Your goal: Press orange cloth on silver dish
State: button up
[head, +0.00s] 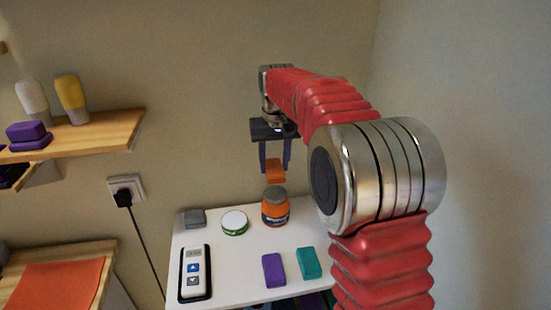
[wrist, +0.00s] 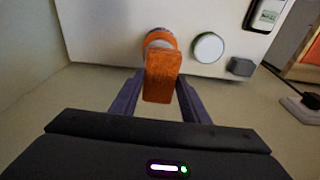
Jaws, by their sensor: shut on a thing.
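An orange cloth (head: 275,172), small and block-like, is held between the fingertips of my gripper (head: 274,165). It hangs in the air above the back of the white table and over the jar. In the wrist view the orange cloth (wrist: 163,78) reaches out from between the two dark purple fingers of my gripper (wrist: 160,92) and partly covers the jar behind it. My gripper is shut on the cloth. I cannot make out a silver dish in either view.
The white table (head: 235,262) bears an orange jar with a grey lid (head: 275,208), a round white-lidded tin (head: 235,222), a grey block (head: 191,218), a remote (head: 194,272), a purple block (head: 273,270) and a teal block (head: 309,263). An orange mat (head: 58,287) lies left.

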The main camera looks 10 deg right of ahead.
jog(key=shift+d+f, duration=0.1)
jog(key=shift+d, duration=0.1)
send_over(275, 192)
jog(key=shift+s+f, duration=0.15)
jog(key=shift+f, duration=1.3)
jog(key=shift+s+f, duration=0.15)
jog(key=shift+f, duration=1.3)
jog(key=shift+f, duration=0.95)
dwell(0.5)
jog(key=shift+r, duration=3.55)
